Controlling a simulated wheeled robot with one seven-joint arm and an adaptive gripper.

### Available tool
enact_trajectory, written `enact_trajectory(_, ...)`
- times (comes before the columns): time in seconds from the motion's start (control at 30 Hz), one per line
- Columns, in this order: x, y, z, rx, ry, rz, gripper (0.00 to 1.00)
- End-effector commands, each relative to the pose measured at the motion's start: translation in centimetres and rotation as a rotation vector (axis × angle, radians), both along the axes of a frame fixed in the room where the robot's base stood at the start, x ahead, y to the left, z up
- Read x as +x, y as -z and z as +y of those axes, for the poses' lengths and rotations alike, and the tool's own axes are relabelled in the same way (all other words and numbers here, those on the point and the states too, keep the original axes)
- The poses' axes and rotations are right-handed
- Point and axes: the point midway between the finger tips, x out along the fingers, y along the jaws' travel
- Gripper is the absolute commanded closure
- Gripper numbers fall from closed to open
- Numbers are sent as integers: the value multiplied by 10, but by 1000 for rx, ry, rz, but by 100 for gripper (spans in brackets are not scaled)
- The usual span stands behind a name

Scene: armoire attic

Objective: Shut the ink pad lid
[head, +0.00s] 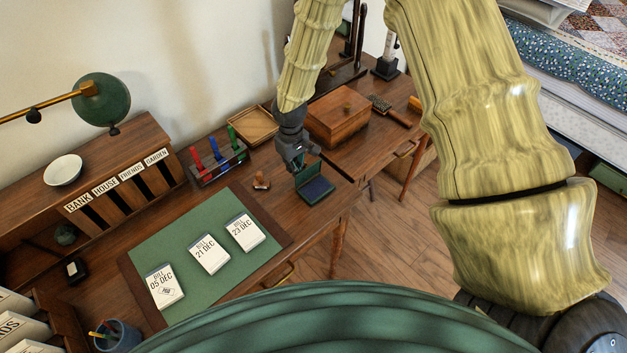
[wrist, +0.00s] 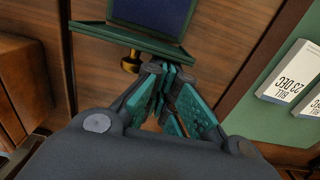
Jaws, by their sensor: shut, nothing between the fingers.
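The ink pad (head: 317,191) lies on the desk near its right end, a green case with a dark blue pad. Its lid (head: 308,172) stands raised at the back edge, so the case is open. In the wrist view the blue pad (wrist: 152,12) is at the top, and the lid (wrist: 130,38) shows nearly edge-on as a green bar with a brass knob (wrist: 131,62) on its near side. My gripper (head: 298,166) is shut and empty, just behind the lid. Its teal fingertips (wrist: 166,72) are close to the lid's back; I cannot tell whether they touch.
A wooden-handled stamp (head: 261,182) stands left of the pad. A rack with coloured stamps (head: 217,163) and an open wooden tray (head: 252,126) are behind. A wooden box (head: 337,117) is at back right. Bill cards (head: 209,254) lie on the green mat (head: 190,228).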

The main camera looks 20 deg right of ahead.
Motion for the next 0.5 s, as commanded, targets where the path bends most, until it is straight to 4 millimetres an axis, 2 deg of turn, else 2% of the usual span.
enact_trajectory(0.5, -8, 0, -3, -1, -1, 1, 100)
